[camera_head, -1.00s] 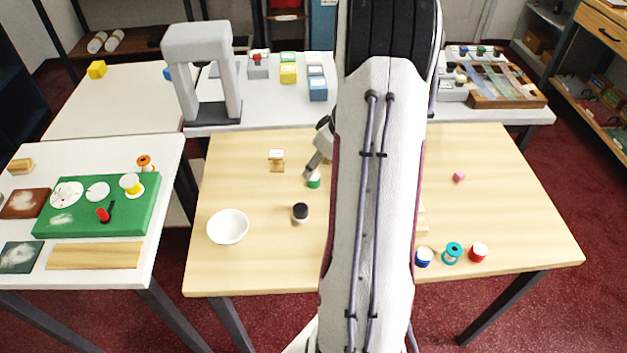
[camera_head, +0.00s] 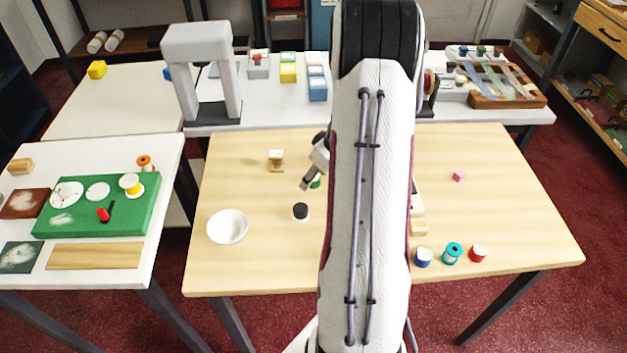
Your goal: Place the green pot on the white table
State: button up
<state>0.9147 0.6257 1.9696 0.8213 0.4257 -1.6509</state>
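The green pot (camera_head: 316,183) is on the wooden table, mostly hidden behind my gripper and arm. Only a small green part of it shows. My gripper (camera_head: 306,184) is just left of and in front of the pot in this view. I cannot tell whether it touches the pot or whether its fingers are open. Other white-topped tables stand at the back left (camera_head: 120,105) and back middle (camera_head: 265,100).
A grey arch (camera_head: 197,45) stands behind. My arm hides the table's middle.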

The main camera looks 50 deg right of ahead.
aim_at(316, 178)
jog(key=c, duration=1.3)
jog(key=shift+r, duration=0.1)
notch_tip(316, 178, up, 10)
jog(key=shift+m, duration=0.4)
dwell(0.7)
